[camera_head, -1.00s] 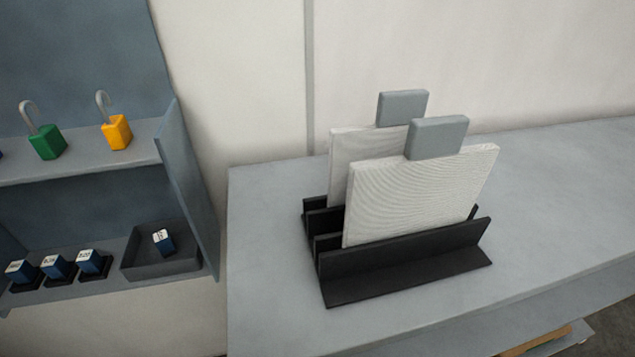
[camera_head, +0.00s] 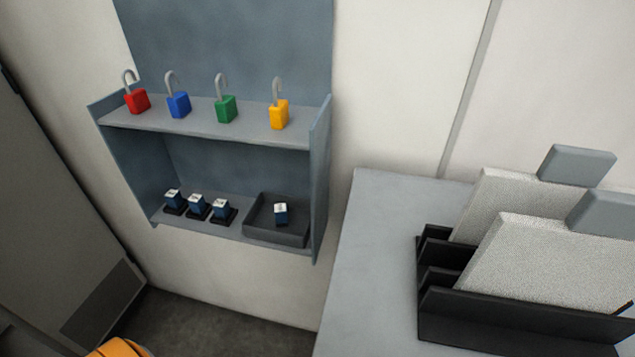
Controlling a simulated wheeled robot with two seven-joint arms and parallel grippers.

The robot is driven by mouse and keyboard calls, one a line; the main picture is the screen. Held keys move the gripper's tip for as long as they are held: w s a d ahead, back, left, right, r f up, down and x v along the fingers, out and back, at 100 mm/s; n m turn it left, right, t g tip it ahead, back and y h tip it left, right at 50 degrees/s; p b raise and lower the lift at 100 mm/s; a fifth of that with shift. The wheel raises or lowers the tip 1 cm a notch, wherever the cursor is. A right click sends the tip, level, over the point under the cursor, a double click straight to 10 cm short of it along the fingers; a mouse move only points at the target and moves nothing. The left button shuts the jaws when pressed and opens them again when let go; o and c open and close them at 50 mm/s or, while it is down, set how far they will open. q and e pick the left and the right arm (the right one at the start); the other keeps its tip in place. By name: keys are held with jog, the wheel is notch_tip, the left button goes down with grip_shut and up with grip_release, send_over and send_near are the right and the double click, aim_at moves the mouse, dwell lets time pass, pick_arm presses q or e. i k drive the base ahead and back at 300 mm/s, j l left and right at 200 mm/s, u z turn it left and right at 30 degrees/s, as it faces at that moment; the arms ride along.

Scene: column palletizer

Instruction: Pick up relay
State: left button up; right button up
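Several small dark blue relays with white tops stand on the lower shelf of the wall cabinet. Three sit in a row on black bases: the left relay (camera_head: 173,199), the middle relay (camera_head: 196,206) and the right relay (camera_head: 222,210). One more relay (camera_head: 280,213) lies in a dark grey open tray (camera_head: 262,233) at the right end of that shelf. Markings on the tops are too small to read. Neither gripper is in view.
Red (camera_head: 137,101), blue (camera_head: 179,105), green (camera_head: 226,109) and yellow (camera_head: 279,114) padlocks stand on the upper shelf (camera_head: 200,128). A grey table (camera_head: 375,250) at right bears a black rack (camera_head: 500,325) with two white panels. A yellow-orange object (camera_head: 120,349) shows at bottom left.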

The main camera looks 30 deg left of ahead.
aim_at(197, 204)
jog(key=u, duration=1.85)
